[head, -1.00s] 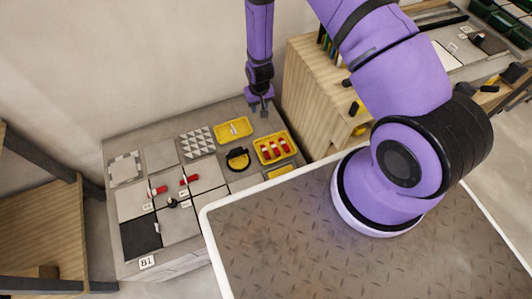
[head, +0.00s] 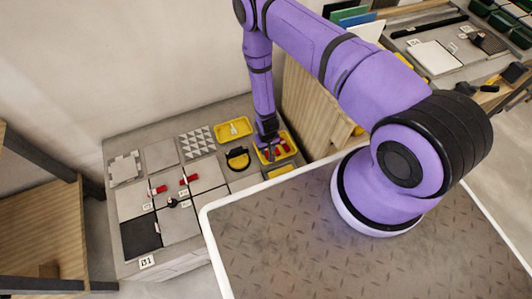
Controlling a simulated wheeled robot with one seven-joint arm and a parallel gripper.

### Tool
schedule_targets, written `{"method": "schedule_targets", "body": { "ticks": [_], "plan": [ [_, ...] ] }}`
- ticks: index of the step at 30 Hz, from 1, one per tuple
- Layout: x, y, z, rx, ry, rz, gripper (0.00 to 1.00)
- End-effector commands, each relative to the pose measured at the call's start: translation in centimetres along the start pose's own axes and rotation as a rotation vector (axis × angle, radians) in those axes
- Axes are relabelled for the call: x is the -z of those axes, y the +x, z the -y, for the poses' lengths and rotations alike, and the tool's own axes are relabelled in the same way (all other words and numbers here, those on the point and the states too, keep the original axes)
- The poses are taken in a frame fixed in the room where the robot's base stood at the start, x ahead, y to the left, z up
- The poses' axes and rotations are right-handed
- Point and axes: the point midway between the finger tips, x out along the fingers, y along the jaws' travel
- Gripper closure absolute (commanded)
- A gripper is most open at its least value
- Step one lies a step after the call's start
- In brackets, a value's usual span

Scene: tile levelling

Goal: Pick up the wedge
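Red wedges (head: 286,147) lie in a yellow tray (head: 294,152) at the right of the tiled bench in the head view. My gripper (head: 268,146) is down at the tray's left and back part, pointing downward among or just above the wedges. It partly hides the tray and the wedges. The fingertips are too small and dark to show whether they are apart, or whether they touch a wedge. Two more red pieces sit on the tiles, one at the left (head: 157,190) and one further right (head: 190,180).
A second yellow tray (head: 233,130) stands behind and left of my gripper. A round yellow-and-black tool (head: 238,158) lies left of the wedge tray. A wooden cabinet (head: 305,105) rises close on the right. Grey tiles (head: 178,225) cover the bench's left part.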

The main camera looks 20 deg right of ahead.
Motion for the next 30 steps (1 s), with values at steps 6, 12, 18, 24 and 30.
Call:
{"method": "schedule_targets", "body": {
  "ticks": [6,12,18,24,30],
  "plan": [
    [0.1,1.6,-0.1,0.0,0.0,0.001,0.64],
    [0.3,4.3,-0.2,-0.001,-0.001,0.001,0.64],
    [0.3,5.5,-0.2,-0.001,0.0,0.0,0.64],
    [0.3,5.5,-0.2,-0.001,0.0,0.0,0.64],
    [0.3,5.5,-0.2,-0.001,0.0,0.0,0.97]
  ]
}}
